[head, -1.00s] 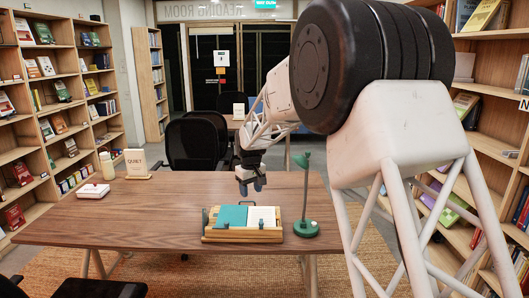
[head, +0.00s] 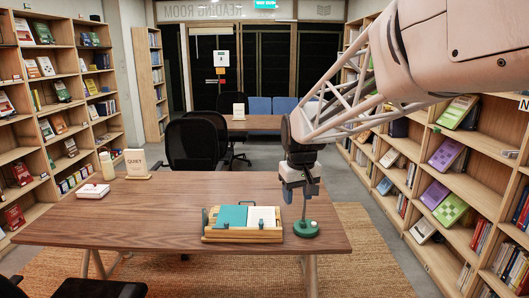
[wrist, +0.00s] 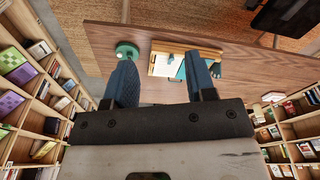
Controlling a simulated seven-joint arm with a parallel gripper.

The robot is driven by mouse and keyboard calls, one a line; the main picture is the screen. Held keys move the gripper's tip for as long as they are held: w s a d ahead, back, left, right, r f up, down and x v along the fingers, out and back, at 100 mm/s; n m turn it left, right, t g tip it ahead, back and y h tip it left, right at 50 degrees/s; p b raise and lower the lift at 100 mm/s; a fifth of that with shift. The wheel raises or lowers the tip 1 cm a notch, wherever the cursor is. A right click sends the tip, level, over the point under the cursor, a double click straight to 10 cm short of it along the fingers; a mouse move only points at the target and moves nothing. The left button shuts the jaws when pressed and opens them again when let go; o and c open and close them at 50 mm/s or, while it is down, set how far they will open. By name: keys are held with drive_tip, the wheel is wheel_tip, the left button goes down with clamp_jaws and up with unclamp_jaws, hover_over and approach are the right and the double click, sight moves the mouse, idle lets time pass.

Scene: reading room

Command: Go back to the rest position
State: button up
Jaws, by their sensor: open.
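My gripper (head: 300,192) hangs above the right end of the wooden table (head: 150,212) in the head view, in front of the green stand's upper part. In the wrist view its two blue fingers (wrist: 162,85) are spread apart with nothing between them. The wooden tray (head: 243,238) with a teal and white open book (head: 249,217) lies on the table to the lower left of the gripper. The round green base of the stand (head: 306,229) is on the table right of the tray. It also shows in the wrist view (wrist: 127,50).
A "QUIET" sign (head: 137,163), a cream bottle (head: 107,165) and a white box (head: 93,191) stand on the table's left side. A black chair (head: 192,143) is behind the table. Bookshelves (head: 450,190) line both sides. The table's middle is clear.

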drive_tip(key=s+d+f+m, duration=0.1)
drive_tip(key=s+d, duration=0.2)
drive_tip(key=s, duration=0.8)
drive_tip(key=s+d+f+m, duration=0.1)
drive_tip(key=s+d, duration=0.2)
drive_tip(key=s, duration=0.8)
drive_tip(key=s+d+f+m+t, duration=0.1)
drive_tip(key=s+d+f+m, duration=0.1)
drive_tip(key=s, duration=0.9)
drive_tip(key=shift+d, duration=0.8)
drive_tip(key=shift+w, duration=0.2)
